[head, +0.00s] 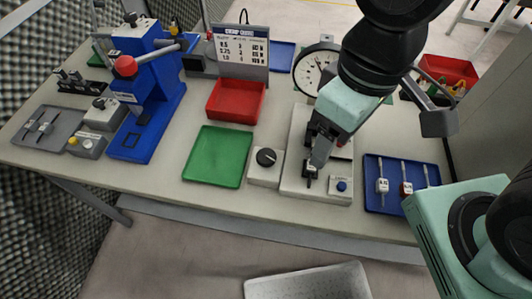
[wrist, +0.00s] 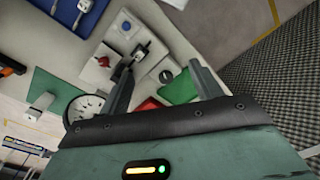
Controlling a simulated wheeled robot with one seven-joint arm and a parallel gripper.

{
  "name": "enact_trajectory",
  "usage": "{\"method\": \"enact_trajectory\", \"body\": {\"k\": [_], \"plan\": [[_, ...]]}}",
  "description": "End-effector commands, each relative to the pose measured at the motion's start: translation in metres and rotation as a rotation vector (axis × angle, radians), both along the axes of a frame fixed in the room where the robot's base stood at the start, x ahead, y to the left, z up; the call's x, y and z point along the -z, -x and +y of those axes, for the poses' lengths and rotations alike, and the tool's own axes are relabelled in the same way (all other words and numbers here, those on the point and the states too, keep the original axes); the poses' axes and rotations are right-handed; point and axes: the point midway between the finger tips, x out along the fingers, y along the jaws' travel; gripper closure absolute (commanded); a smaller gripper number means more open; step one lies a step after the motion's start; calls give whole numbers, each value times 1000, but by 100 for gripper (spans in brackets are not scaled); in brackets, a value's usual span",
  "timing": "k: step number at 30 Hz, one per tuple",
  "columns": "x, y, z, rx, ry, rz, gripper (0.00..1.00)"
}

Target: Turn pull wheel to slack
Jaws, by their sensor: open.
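The likely pull wheel is a black round knob (head: 266,157) on a small light-grey box, left of the grey tester plate (head: 300,191). It also shows in the wrist view (wrist: 166,76), between my fingers in the picture, with a pale mark on its face. The plate carries a dark clamp (head: 309,172) and a blue button (head: 342,185). A round white dial gauge (head: 314,69) stands behind the plate, partly hidden by my arm. My gripper (head: 319,158) is open and empty above the plate, right of the knob and apart from it.
A green tray (head: 218,156) lies left of the knob and a red tray (head: 236,101) behind it. A blue press (head: 147,110) stands farther left. A blue tray (head: 376,203) with several tagged pieces lies right of the plate. The table's front edge is close to the knob.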

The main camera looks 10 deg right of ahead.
Motion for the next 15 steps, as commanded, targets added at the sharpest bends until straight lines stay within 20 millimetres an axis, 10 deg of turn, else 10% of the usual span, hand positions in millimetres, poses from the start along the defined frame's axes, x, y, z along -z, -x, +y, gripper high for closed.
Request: {"method": "enact_trajectory", "body": {"k": [15], "plan": [[22,-81,66,1034,28,66,36]]}}
